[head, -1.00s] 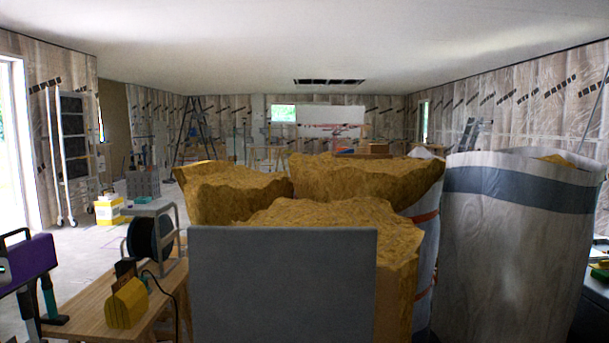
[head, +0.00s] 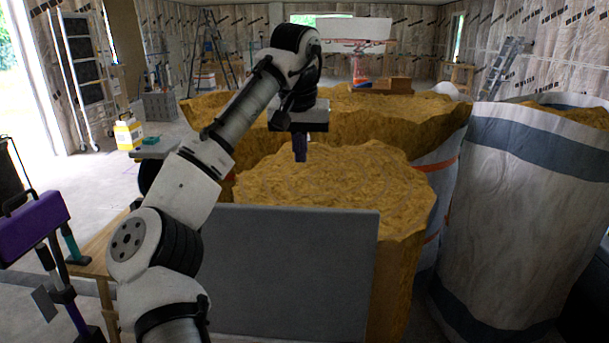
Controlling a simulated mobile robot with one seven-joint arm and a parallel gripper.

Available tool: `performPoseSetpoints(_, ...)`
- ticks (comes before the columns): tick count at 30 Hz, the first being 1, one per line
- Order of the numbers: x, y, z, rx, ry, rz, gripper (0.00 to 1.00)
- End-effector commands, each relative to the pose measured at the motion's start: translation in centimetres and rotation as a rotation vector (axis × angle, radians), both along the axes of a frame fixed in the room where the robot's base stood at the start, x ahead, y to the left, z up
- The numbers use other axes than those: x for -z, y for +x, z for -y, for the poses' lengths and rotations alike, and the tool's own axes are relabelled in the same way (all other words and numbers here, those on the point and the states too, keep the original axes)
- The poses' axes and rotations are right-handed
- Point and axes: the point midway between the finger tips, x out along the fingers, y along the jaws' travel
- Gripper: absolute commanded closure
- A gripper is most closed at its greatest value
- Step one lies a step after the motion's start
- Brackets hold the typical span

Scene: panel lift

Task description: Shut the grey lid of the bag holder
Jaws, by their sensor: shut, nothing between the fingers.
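The grey lid (head: 300,275) stands upright as a flat panel at the front of the bag holder, in the lower middle of the head view. Behind it is a rough heap of yellow-brown fill (head: 345,180) whose side shows to the right of the lid. My arm comes up from the bottom, left of the lid, and bends over toward the fill. My gripper (head: 300,150) points down, shut and empty, beyond the lid's top edge and over the fill. Whether its fingertips touch the fill is hard to tell. The holder's frame is hidden.
A tall white bag with a grey band (head: 510,210) stands close on the right. More fill (head: 370,115) lies behind. Open floor (head: 85,175) shows at far left.

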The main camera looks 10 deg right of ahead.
Motion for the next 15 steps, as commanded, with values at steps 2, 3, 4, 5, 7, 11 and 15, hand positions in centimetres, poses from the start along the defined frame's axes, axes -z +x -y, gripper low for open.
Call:
performPoseSetpoints(2, 0.4, -0.1, -0.1, -0.007, 0.010, -0.017, 1.00)
performPoseSetpoints(3, 0.8, 0.0, -0.1, -0.007, 0.012, -0.020, 1.00)
performPoseSetpoints(4, 1.2, 0.1, -0.1, -0.007, 0.011, -0.021, 1.00)
performPoseSetpoints(5, 1.5, 0.2, -0.1, -0.007, 0.010, -0.021, 1.00)
performPoseSetpoints(7, 2.6, 0.4, 0.0, -0.005, 0.008, -0.020, 1.00)
performPoseSetpoints(11, 5.0, 1.0, 0.2, -0.004, 0.008, -0.019, 1.00)
performPoseSetpoints(15, 7.5, 1.6, 0.3, -0.003, 0.006, -0.018, 1.00)
